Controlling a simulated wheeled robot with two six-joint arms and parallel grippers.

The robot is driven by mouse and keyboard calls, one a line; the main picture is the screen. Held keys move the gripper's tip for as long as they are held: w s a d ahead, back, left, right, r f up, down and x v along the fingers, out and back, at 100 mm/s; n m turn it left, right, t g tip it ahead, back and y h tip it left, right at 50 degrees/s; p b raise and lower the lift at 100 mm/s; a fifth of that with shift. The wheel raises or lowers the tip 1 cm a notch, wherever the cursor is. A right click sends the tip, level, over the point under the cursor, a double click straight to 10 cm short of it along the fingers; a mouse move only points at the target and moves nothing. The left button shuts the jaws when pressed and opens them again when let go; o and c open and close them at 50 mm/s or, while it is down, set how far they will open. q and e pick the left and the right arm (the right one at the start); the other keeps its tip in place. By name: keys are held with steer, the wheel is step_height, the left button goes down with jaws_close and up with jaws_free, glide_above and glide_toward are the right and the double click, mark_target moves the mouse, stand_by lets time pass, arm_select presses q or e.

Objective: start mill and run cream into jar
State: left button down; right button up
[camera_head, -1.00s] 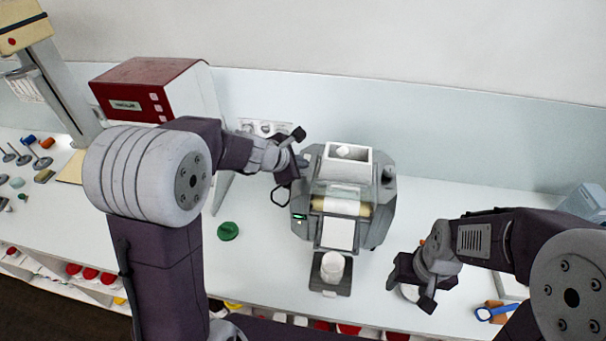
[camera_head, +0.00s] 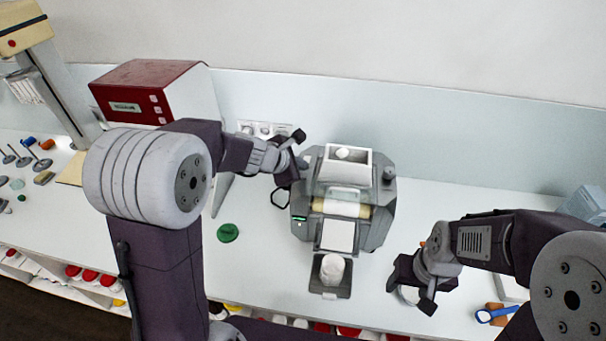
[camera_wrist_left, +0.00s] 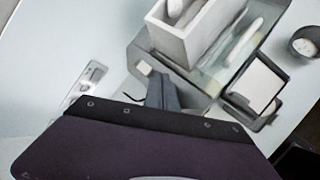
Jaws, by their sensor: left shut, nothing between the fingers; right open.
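The grey mill (camera_head: 378,210) stands on the bench with a white hopper (camera_head: 328,170) on top and a cream-coloured roller (camera_head: 340,208) below it. A small green light (camera_head: 299,218) glows at its left front. A white jar (camera_head: 332,267) stands on the small platform below the white apron (camera_head: 338,236). I cannot tell whether cream is in the jar. My left gripper (camera_head: 299,163) is shut and empty at the mill's upper left side; in the left wrist view its fingers (camera_wrist_left: 162,94) point at the mill's side. My right gripper (camera_head: 422,280) is open, right of the mill.
A red and white box machine (camera_head: 150,90) stands at the back left. A green lid (camera_head: 228,231) lies left of the mill. A wall socket strip (camera_head: 264,128) is behind. A blue-ended tool (camera_head: 485,314) lies at the right. Jars with red caps (camera_head: 90,273) fill the shelf below.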

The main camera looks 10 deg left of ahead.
stand_by(0.7)
arm_select(q)
steer(key=shift+f+b, duration=0.4)
steer(key=shift+b, duration=0.05)
steer(key=shift+f+b, duration=0.4)
steer(key=shift+b, duration=0.05)
stand_by(0.4)
steer(key=shift+r, duration=0.15)
steer(key=shift+r+p, duration=0.65)
steer(key=shift+p, duration=0.1)
step_height(320, 180, up, 5)
steer(key=p, duration=0.5)
steer(key=shift+r, duration=0.15)
